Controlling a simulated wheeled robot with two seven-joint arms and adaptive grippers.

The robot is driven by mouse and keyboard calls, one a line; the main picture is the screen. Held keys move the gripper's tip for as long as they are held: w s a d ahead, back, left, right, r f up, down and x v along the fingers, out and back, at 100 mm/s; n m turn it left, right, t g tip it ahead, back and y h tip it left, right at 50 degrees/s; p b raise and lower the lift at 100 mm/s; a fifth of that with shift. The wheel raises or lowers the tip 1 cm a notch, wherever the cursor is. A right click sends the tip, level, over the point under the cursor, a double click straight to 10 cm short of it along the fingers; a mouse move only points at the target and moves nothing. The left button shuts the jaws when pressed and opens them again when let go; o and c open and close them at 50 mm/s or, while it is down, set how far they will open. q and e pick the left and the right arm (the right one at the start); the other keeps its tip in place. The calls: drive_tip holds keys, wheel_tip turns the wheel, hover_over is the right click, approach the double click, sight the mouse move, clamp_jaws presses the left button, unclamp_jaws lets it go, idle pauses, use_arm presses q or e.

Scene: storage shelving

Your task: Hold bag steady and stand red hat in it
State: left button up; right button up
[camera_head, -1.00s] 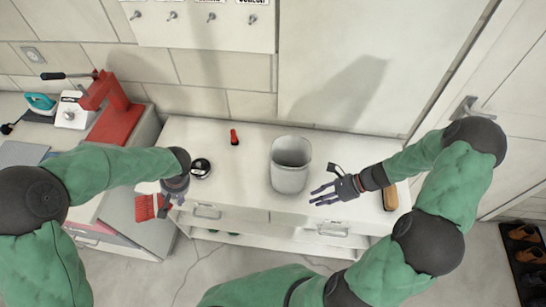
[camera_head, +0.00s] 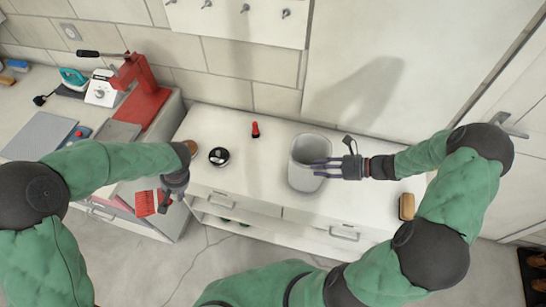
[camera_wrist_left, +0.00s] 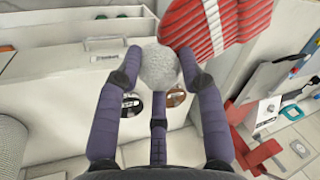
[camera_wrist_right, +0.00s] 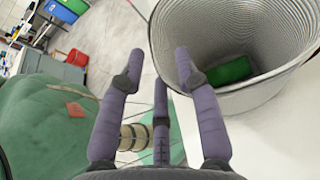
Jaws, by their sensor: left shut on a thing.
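The bag (camera_head: 307,178) is a grey, open-topped, round container standing upright on the white cabinet. The right wrist view shows its ribbed inside wall (camera_wrist_right: 225,35) and a green item (camera_wrist_right: 230,70) at its bottom. My right gripper (camera_head: 325,168) has spread fingers at the bag's right side; one finger is at the rim, and I cannot tell if it touches. My left gripper (camera_head: 170,192) is shut on the red hat (camera_head: 146,203), left of the bag at the cabinet's front edge. In the left wrist view the ribbed hat (camera_wrist_left: 225,25) has a whitish pompom (camera_wrist_left: 158,68) between my fingers.
A dark round tin (camera_head: 219,156) and a small red bottle (camera_head: 255,129) stand left of the bag. A brush (camera_head: 407,206) lies at the cabinet's right end. A red press (camera_head: 145,95) stands on the left counter. The cabinet top between tin and bag is clear.

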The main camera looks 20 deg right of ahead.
sight(307, 170)
use_arm(q)
drive_tip(key=shift+f, duration=0.1)
use_arm(e)
drive_tip(key=shift+x, duration=2.35)
clamp_jaws()
